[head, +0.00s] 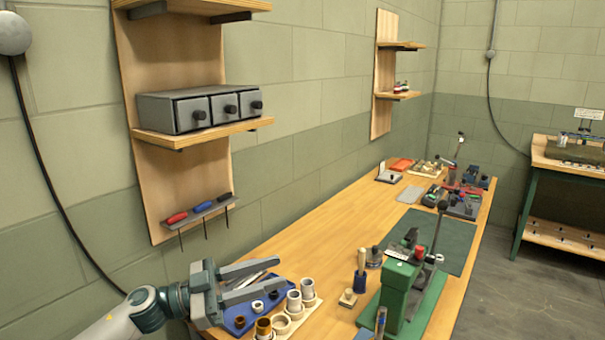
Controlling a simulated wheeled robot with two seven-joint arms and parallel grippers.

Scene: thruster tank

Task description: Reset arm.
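My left arm (110,320) comes in from the lower left of the head view. Its gripper (283,280) points right, with its two grey fingers spread apart and nothing between them that I can see held. It is over or in front of a blue tray (238,322) at the near end of the wooden bench; the height above the tray is hard to tell. My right gripper does not show.
Several cups (294,301) stand in a wooden holder beside the tray. A green press (400,290) stands at the bench's near right. A dark green mat (435,240) is largely bare. A wall shelf (205,132) holds grey drawers (200,108); screwdrivers (203,208) hang below.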

